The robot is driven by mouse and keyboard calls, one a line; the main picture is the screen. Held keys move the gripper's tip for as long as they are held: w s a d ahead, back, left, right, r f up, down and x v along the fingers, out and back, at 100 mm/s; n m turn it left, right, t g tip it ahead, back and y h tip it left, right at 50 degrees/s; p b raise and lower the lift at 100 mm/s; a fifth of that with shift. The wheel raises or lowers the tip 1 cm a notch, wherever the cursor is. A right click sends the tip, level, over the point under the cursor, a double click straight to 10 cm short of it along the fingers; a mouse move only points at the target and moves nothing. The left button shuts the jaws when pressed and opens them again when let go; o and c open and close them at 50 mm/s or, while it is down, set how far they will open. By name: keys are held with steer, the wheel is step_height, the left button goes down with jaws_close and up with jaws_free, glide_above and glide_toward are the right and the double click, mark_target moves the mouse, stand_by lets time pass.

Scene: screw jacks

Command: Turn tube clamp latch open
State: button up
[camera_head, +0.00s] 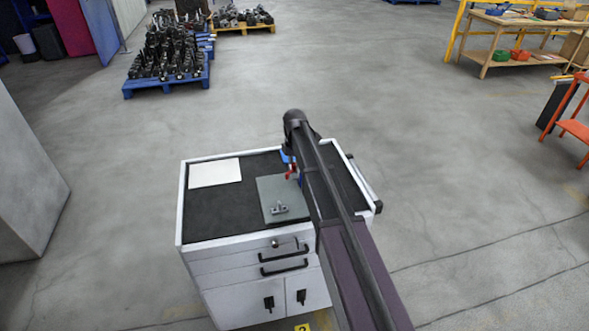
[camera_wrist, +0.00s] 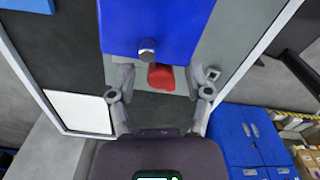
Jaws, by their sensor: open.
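The blue clamp body (camera_wrist: 158,25) fills the top middle of the wrist view, with a round metal bolt (camera_wrist: 147,50) on its near face. A red latch handle (camera_wrist: 161,77) sticks out below it. My gripper (camera_wrist: 160,83) is open, with one finger on each side of the red handle and a visible gap to both. In the head view a sliver of the blue clamp (camera_head: 287,157) and the red handle (camera_head: 291,173) show beside my arm, which hides the rest. I cannot tell the depth between the fingers and the handle.
The clamp is over a white cart (camera_head: 181,215) with a dark top. A white sheet (camera_head: 215,172) and a grey plate (camera_head: 270,190) with a small metal part (camera_head: 278,209) lie on it. Open floor surrounds the cart. A blue pallet with dark parts (camera_head: 168,82) stands behind.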

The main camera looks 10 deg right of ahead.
steer(key=shift+f, duration=0.15)
jaws_close()
steer(key=shift+m, duration=0.3)
stand_by(0.3)
steer(key=shift+m, duration=2.6)
jaws_free()
